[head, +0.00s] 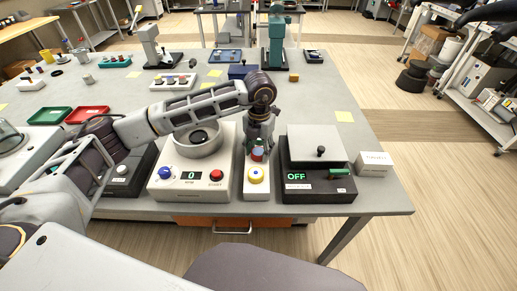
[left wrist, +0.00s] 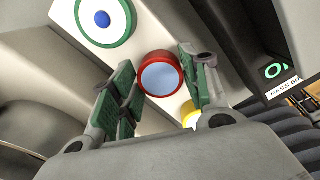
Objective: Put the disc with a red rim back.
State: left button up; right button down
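The disc with a red rim (left wrist: 160,77) has a pale blue face and sits between the fingers of my left gripper (left wrist: 158,66) in the left wrist view. Both green-padded fingers appear to meet its sides. In the head view the left gripper (head: 258,143) points down over a narrow white stand (head: 256,193), with the red-rimmed disc (head: 257,155) at its tips. Whether the disc touches the stand I cannot tell. My right gripper is not in view.
Left of the stand is a white device (head: 191,190) with a round bowl and a display. Right of it is a dark box (head: 318,175) reading OFF, then a small white box (head: 374,164). Red (head: 87,114) and green (head: 50,116) trays lie at the left.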

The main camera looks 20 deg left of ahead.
pick_arm(q)
jog(key=shift+o, duration=1.4)
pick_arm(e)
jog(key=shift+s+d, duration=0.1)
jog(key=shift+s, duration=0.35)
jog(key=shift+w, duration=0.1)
